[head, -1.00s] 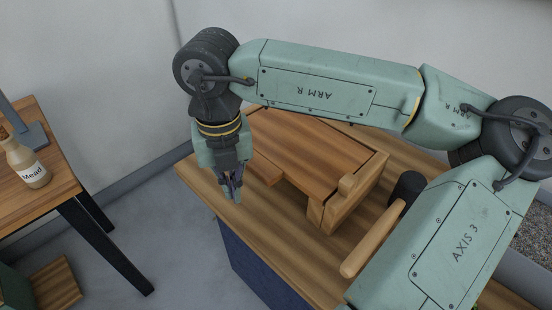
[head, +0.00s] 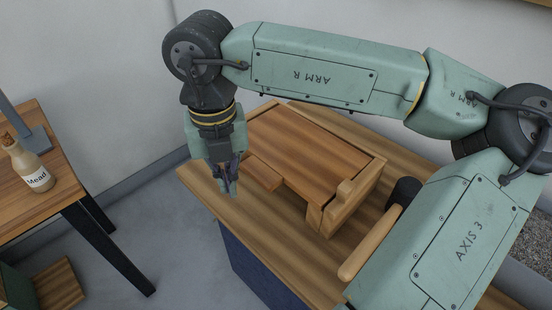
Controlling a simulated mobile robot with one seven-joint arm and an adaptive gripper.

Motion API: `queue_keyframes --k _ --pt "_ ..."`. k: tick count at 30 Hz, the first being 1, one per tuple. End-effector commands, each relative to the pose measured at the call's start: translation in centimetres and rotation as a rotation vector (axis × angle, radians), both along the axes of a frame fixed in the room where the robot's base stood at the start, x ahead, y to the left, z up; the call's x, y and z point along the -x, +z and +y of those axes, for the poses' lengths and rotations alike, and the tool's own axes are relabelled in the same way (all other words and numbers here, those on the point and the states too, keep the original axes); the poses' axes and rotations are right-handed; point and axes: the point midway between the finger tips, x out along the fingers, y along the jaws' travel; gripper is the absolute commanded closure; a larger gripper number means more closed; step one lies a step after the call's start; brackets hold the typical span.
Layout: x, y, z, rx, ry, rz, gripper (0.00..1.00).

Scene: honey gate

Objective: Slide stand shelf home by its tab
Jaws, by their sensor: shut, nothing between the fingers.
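The wooden stand (head: 346,205) sits on the wooden bench. Its shelf (head: 305,145) is a flat brown board between raised side rails. A small wooden tab (head: 263,173) sticks out from the shelf's front edge, toward the left. My gripper (head: 228,190) is shut and empty, pointing down just left of the tab. A small gap of bench shows between the fingers and the tab; whether they touch anything cannot be told. My wrist hides the stand's far left corner.
The bench top (head: 265,226) is bare in front of the stand. A dark cylinder with a wooden handle (head: 370,243) lies right of the stand, partly behind my arm. A Mead bottle (head: 30,165) stands on a separate table (head: 62,183) at the left, across a floor gap.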

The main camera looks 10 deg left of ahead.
Motion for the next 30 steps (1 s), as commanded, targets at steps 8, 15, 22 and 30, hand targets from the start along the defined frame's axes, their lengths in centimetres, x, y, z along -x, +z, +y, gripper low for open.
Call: queue_keyframes --k 8,15,22,30 --pt "0.0 2.5 0.0 -0.001 -0.001 0.000 1.00" --pt "0.0 4.4 0.0 0.000 -0.001 0.000 1.00" --pt "0.0 5.9 0.0 -0.001 0.000 0.000 1.00" --pt "0.0 6.0 0.0 -0.001 0.000 0.000 1.00"
